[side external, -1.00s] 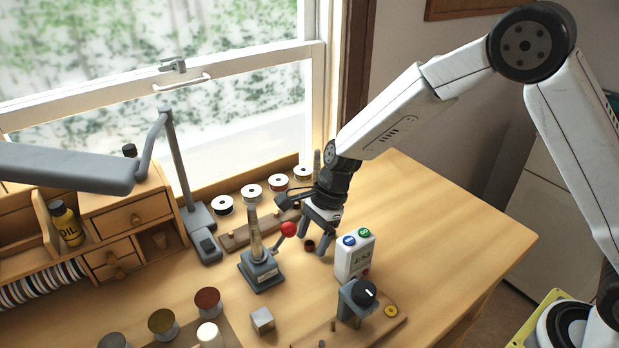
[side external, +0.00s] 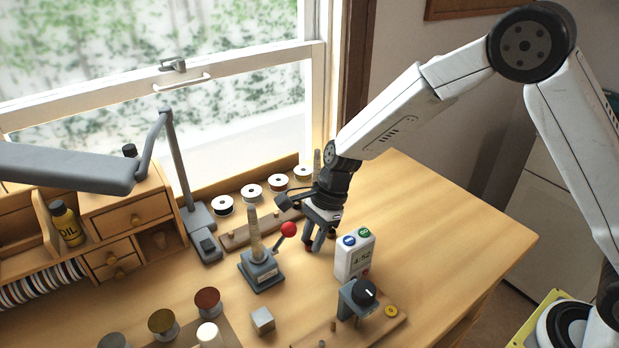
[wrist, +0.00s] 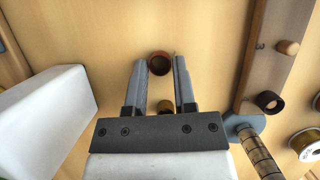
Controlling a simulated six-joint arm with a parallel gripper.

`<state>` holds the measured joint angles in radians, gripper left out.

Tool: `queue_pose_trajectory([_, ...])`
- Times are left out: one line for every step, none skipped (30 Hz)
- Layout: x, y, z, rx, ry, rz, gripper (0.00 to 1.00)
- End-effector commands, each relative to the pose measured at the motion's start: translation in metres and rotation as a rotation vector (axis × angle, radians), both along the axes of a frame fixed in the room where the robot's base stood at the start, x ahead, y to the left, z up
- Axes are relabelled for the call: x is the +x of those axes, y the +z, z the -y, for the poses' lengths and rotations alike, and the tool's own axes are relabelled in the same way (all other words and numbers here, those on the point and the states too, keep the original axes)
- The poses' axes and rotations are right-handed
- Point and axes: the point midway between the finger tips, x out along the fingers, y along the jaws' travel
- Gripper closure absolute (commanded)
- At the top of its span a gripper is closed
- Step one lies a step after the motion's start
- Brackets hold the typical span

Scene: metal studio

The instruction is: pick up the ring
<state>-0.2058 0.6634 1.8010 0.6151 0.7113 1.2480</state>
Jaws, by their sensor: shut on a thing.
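The ring (wrist: 160,64), a small brown band, sits between the fingertips of my gripper (wrist: 161,68) in the wrist view. In the side view my gripper (side external: 314,245) points down at the tabletop, and the ring (side external: 308,246) shows only as a dark reddish bit at the fingertips. The fingers are shut on the ring, which looks to be at table height. The fingers hide most of it in the side view.
A wooden rack (side external: 245,236) and several spools are behind. The table (side external: 440,225) to the right is clear.

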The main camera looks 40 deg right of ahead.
Motion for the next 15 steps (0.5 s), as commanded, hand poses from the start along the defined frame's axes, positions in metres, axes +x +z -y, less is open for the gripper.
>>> queue_pose_trajectory([0.000,0.000,0.000,0.000,0.000,0.000,1.00])
queue_pose_trajectory([0.000,0.001,0.000,0.000,0.000,0.000,1.00])
queue_pose_trajectory([0.000,0.002,0.000,0.000,0.000,0.001,1.00])
queue_pose_trajectory([0.000,0.003,0.000,0.000,0.000,0.001,1.00])
queue_pose_trajectory([0.000,0.004,0.000,0.000,0.000,0.001,1.00])
queue_pose_trajectory([0.000,0.007,0.000,0.001,-0.001,0.002,1.00])
queue_pose_trajectory([0.000,0.009,0.000,0.001,0.000,0.002,1.00])
queue_pose_trajectory([0.000,0.012,0.000,0.001,0.000,0.002,1.00])
queue_pose_trajectory([0.000,0.015,0.000,0.001,0.001,0.003,1.00])
queue_pose_trajectory([0.000,0.018,0.000,0.001,0.001,0.003,1.00])
queue_pose_trajectory([0.001,0.022,0.000,0.001,0.001,0.003,1.00])
queue_pose_trajectory([0.001,0.027,0.000,0.001,-0.001,0.004,1.00])
queue_pose_trajectory([0.001,0.031,0.000,0.001,0.000,0.003,1.00])
queue_pose_trajectory([0.001,0.035,0.000,0.001,0.001,0.003,1.00])
queue_pose_trajectory([0.001,0.042,0.000,0.001,0.001,0.005,1.00])
